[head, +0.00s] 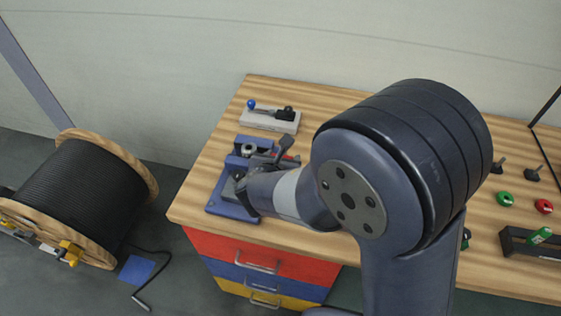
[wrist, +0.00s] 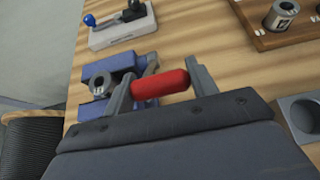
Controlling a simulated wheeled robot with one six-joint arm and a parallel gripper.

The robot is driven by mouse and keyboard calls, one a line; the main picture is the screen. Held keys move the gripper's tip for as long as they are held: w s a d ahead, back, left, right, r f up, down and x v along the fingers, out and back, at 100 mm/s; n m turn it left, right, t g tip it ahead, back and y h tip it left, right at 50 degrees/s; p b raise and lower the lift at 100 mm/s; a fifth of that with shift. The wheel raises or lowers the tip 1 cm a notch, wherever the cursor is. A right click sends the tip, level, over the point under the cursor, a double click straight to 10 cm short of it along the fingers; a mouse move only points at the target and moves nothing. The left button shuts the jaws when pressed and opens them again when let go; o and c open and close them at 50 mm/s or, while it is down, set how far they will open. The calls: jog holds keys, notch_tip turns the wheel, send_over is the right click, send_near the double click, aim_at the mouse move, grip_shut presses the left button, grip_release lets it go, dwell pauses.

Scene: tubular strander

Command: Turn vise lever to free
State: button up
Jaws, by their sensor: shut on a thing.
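The blue vise (head: 226,200) stands at the left end of the wooden workbench, largely behind my arm in the head view. Part of it also shows in the wrist view (wrist: 97,108), with a grey metal ring on top. The red lever grip (wrist: 160,83) lies between the two grey fingers of my gripper (wrist: 161,84), which is shut on it. Only a sliver of red shows in the head view, so the lever's angle is hard to tell.
A light plate (head: 271,120) with a blue-knobbed clamp lies behind the vise. A brown board (wrist: 270,37) holds metal parts. Green (head: 505,199) and red (head: 544,206) round pieces lie on the right of the bench. A cable reel (head: 85,195) stands at left.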

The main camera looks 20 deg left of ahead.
jog(key=shift+w+a+r, duration=0.15)
jog(key=shift+w+r, duration=0.75)
jog(key=shift+r, duration=0.05)
jog(key=o, duration=1.1)
jog(key=shift+f, duration=0.1)
jog(key=v, duration=1)
jog(key=shift+s, duration=0.35)
